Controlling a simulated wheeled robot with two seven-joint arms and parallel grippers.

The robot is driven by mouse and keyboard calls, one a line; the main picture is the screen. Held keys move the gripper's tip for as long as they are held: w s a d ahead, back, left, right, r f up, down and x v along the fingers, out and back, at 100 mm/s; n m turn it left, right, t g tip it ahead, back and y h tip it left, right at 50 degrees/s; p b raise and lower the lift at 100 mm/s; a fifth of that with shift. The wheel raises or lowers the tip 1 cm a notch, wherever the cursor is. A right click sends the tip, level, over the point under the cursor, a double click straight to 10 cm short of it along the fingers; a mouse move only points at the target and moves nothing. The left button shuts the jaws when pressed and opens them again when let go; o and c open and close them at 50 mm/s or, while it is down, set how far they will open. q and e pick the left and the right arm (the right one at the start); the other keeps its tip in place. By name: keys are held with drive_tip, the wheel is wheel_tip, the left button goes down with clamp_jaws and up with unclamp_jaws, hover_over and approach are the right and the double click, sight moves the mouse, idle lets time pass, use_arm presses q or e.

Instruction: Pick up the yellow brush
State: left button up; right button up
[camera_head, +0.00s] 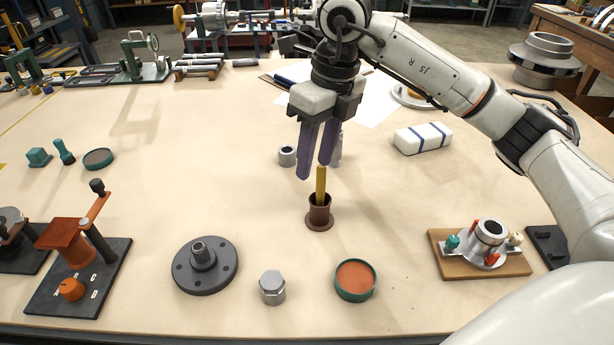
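The yellow brush (320,184) stands upright in a brown cup-like holder (319,215) with a flanged base, near the middle of the table. Only its yellow upper part shows; the lower end is hidden inside the holder. My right gripper (315,170) points down above the brush, its two purple fingers apart with a gap between them. The fingertips are close to the brush's top end, which appears just under the right-hand finger. I cannot tell whether they touch. My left gripper is not in view.
A dark flanged disc (205,265), a hex metal part (272,287) and a green-rimmed orange dish (355,280) lie in front of the holder. A small grey ring (287,156) sits behind it. A wooden fixture board (479,254) is at right.

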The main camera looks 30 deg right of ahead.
sight(319, 182)
drive_tip(key=shift+w+d+r+m+h, duration=0.15)
drive_tip(key=shift+w+d+h, duration=0.15)
drive_tip(key=shift+d, duration=0.3)
drive_tip(key=shift+w+d+f+m+h, duration=0.1)
drive_tip(key=shift+w+d+m+h, duration=0.15)
drive_tip(key=shift+d, duration=0.35)
wheel_tip(319, 182, down, 2)
drive_tip(key=shift+w+f, duration=0.15)
drive_tip(key=shift+f, duration=0.1)
drive_tip(key=f, duration=0.4)
drive_tip(key=f+p, duration=0.1)
drive_tip(key=f, duration=0.1)
drive_tip(key=shift+w+f, duration=0.25)
drive_tip(key=shift+w, duration=0.1)
clamp_jaws()
